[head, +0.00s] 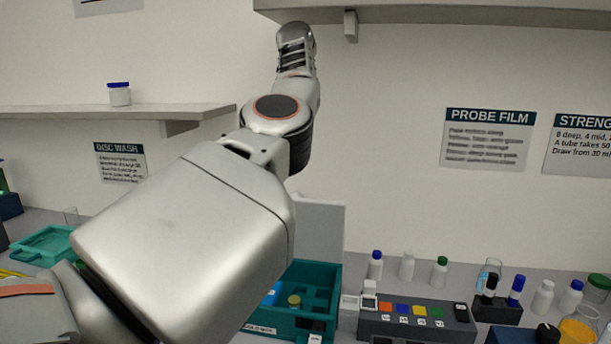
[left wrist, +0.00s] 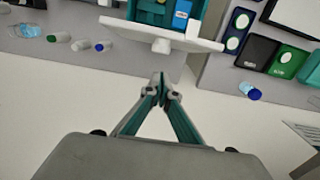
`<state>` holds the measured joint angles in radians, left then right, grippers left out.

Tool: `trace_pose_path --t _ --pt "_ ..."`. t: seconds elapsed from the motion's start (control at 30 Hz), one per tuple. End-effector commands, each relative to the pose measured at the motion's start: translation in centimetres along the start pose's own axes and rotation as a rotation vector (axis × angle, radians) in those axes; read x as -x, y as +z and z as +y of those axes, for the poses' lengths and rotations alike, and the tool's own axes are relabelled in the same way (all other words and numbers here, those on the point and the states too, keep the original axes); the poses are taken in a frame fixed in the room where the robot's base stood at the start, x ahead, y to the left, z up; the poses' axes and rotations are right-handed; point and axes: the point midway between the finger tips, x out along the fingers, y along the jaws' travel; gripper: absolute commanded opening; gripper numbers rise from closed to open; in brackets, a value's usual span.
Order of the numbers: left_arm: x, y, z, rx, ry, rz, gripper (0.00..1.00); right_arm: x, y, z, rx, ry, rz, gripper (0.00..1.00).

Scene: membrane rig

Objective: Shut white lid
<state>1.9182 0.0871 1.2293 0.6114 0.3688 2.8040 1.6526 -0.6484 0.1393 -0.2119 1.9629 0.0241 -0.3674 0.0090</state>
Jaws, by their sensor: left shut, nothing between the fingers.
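The white lid (head: 322,226) stands raised at the back of the teal compartment box (head: 318,272) in the head view, partly hidden by my left arm. In the left wrist view the lid (left wrist: 185,36) appears nearly edge-on with a knob-like tab, and the teal box shows beside it. My left gripper (left wrist: 160,90) is shut and empty, its fingertips apart from the lid in the picture; their exact distance is unclear. In the head view my left arm reaches up past the box, and its fingertips cannot be made out. My right gripper is not in view.
Right of the box are a block with coloured buttons (head: 416,321) and several bottles along the wall. A teal tray (head: 48,246) lies at left. Shelves (head: 110,111) hang at left and overhead (head: 450,13). My arm hides much of the bench centre.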

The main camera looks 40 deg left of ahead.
Motion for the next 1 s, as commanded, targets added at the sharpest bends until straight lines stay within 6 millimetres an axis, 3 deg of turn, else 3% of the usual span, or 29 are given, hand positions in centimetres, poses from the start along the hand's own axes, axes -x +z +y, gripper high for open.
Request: trace_pose_path --t 0.5,0.7,1.0 --pt "-8.3 0.0 0.1 0.001 -0.001 -0.003 0.0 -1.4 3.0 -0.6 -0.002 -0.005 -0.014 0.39" --pt "-9.6 0.0 0.0 0.001 0.0 -0.001 0.0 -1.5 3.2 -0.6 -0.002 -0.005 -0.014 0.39" --pt "-9.7 0.0 0.0 0.0 0.0 -0.001 0.0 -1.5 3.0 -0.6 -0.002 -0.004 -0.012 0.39"
